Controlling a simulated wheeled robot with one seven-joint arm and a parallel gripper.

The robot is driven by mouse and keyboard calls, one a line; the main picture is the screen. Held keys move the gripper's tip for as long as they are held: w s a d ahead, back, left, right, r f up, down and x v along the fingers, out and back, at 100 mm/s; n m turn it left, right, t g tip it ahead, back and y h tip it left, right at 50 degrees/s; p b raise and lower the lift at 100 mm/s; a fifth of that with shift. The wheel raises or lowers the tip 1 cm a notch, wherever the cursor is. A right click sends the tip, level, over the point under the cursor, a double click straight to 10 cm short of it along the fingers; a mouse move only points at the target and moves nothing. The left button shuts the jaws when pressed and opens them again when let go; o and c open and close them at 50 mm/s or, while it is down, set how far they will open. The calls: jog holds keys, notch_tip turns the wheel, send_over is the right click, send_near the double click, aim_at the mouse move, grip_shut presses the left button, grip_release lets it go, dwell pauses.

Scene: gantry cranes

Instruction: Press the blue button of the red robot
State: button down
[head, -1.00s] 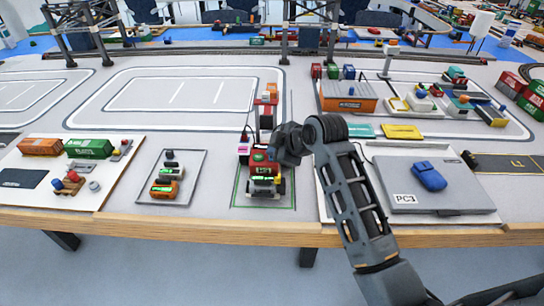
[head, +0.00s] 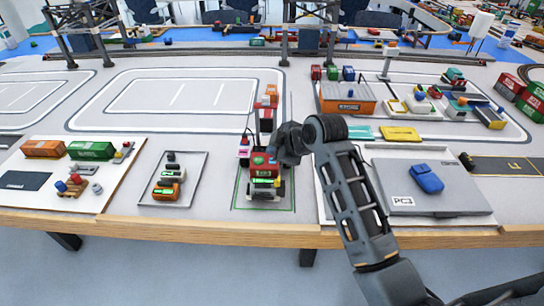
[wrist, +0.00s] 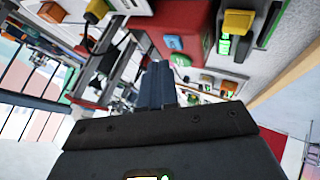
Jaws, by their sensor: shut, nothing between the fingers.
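The red robot (head: 262,170) stands inside a green-outlined bay near the front edge of the table, with a green button (head: 258,160) on its top. In the wrist view the red robot (wrist: 188,18) fills the upper middle, with a blue button (wrist: 173,42) and a green button (wrist: 180,60) on its red face. My gripper (head: 274,151) is over the right rear of the red robot. In the wrist view its fingers (wrist: 157,72) are together and empty, pointing toward the red face close to the blue button. Contact cannot be told.
A tray (head: 203,165) with small vehicles lies left of the red robot. A grey laptop-like PC3 case (head: 455,200) with a blue object (head: 427,178) lies to the right. A tall red stand (head: 266,112) rises behind the robot. Open mat lies at the back left.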

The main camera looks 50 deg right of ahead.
notch_tip(320, 180, up, 6)
jog(key=p, duration=0.4)
jog(key=shift+p, duration=0.35)
